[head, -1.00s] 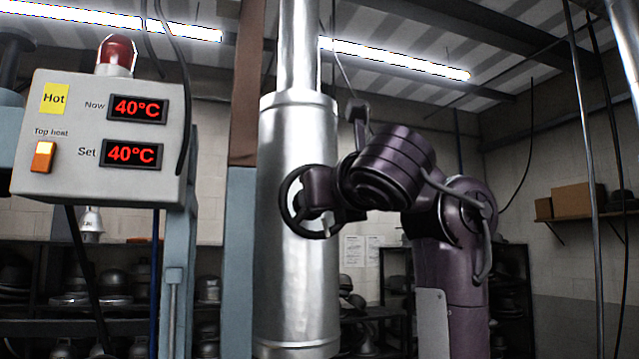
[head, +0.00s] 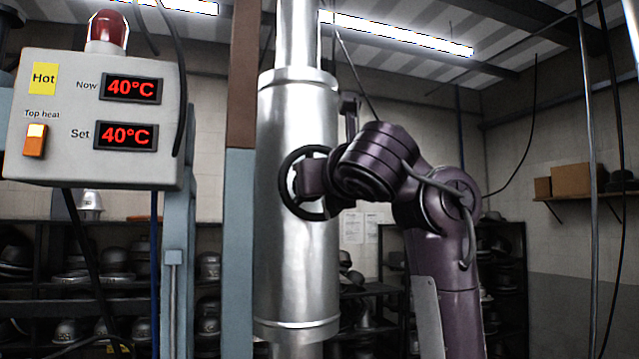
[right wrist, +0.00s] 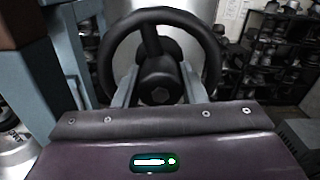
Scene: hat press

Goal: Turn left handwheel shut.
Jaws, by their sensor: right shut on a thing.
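The dark round handwheel (head: 284,182) stands in front of the large silver cylinder in the head view. My right gripper (head: 306,180) reaches it from the right and covers part of the wheel. In the right wrist view the handwheel (right wrist: 107,58) faces the camera, with a hub and spokes. The two fingers of my right gripper (right wrist: 160,88) lie on either side of the hub, and the gripper is shut on the wheel. The fingertips are partly hidden behind the hub. My left gripper is not in view.
The silver cylinder (head: 298,110) stands upright beside a blue-grey post (head: 239,240). A control box (head: 60,100) with a red lamp (head: 108,28) is at the left; both displays read 40°C. Shelves of metal hat forms (head: 75,270) stand behind. Cables hang at the right.

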